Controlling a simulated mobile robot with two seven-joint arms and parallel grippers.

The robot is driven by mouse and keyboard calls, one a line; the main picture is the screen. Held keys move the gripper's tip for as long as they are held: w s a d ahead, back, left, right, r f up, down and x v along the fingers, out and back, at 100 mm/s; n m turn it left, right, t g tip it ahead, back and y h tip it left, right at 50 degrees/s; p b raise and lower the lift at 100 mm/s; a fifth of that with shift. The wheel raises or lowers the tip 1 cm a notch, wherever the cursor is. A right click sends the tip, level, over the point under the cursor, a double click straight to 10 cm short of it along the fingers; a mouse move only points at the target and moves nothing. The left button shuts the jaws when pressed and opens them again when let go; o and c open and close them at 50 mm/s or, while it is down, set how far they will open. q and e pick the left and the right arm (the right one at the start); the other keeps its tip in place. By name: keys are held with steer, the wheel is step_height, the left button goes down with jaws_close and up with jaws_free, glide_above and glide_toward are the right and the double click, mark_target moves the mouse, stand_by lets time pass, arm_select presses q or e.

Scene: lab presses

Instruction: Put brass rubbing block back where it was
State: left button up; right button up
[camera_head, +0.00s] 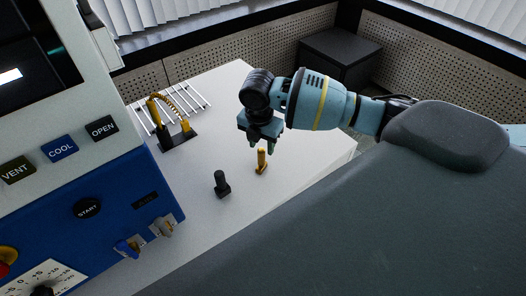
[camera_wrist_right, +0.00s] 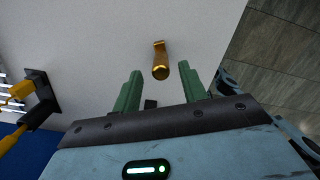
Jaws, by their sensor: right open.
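The brass rubbing block (camera_head: 261,161) is a small gold upright piece standing on the white worktop (camera_head: 235,85). It also shows in the right wrist view (camera_wrist_right: 160,62), just beyond and between the open fingers. My right gripper (camera_head: 263,143) is open and empty, just above and behind the block in the head view. Its two green fingers (camera_wrist_right: 168,92) are spread apart in the right wrist view. I cannot tell whether they touch the block; a gap seems to show. My left gripper is not in view.
A small black upright piece (camera_head: 221,184) stands left of the block. A black stand with yellow cabled parts (camera_head: 178,138) and a white rod rack (camera_head: 185,97) lie further back. A blue and white machine (camera_head: 90,215) with VENT, COOL and OPEN buttons fills the left. The worktop's right side is clear.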

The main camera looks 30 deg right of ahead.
steer(key=r, duration=0.7)
steer(key=shift+s+a, duration=0.15)
steer(key=shift+a, duration=0.1)
